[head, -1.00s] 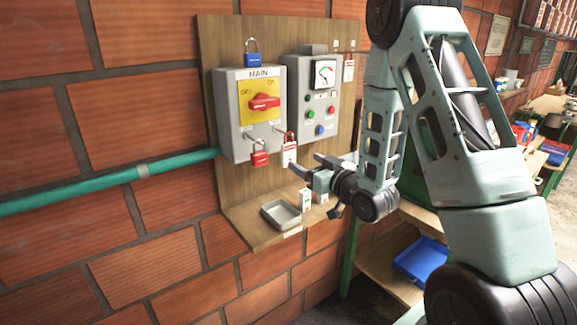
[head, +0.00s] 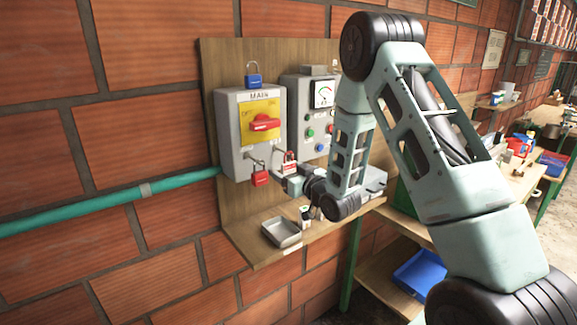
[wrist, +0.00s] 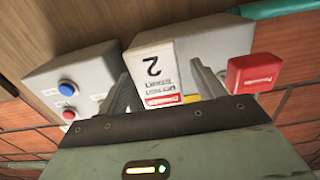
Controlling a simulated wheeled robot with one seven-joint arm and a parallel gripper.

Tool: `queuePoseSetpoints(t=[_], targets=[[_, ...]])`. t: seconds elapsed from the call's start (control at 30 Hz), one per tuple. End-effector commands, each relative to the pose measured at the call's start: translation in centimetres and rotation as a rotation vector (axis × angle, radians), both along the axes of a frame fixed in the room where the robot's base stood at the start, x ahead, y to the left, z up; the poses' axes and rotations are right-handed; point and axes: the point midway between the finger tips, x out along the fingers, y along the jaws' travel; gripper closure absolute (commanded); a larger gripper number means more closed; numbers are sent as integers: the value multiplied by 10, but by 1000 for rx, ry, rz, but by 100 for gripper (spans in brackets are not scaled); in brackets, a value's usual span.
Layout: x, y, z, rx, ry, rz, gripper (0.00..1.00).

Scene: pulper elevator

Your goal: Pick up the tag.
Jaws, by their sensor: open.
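The tag (head: 290,157) is white and red and hangs at the lower right of the grey MAIN box; in the head view my gripper partly covers it. In the wrist view the tag (wrist: 156,72) shows a large "2", upside down, and a red band. My gripper (head: 284,183) is open, just in front of the MAIN box's lower edge. In the wrist view the fingers of my gripper (wrist: 166,90) stand on either side of the tag, with gaps visible. Whether the fingertips reach past it I cannot tell.
A red padlock (head: 260,178) hangs just left of the tag, close to one finger. The MAIN box (head: 228,135) is behind, with a red switch handle (head: 263,123).

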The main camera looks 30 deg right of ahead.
Motion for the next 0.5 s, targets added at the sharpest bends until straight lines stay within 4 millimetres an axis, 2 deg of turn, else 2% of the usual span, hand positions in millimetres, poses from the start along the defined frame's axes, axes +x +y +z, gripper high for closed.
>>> queuePoseSetpoints(t=[0.13,0.4,0.43,0.5], targets=[[17,0,2,0,1,-1,33],[19,0,0,0,0,-1,33],[19,0,0,0,0,-1,38],[19,0,0,0,0,-1,58]])
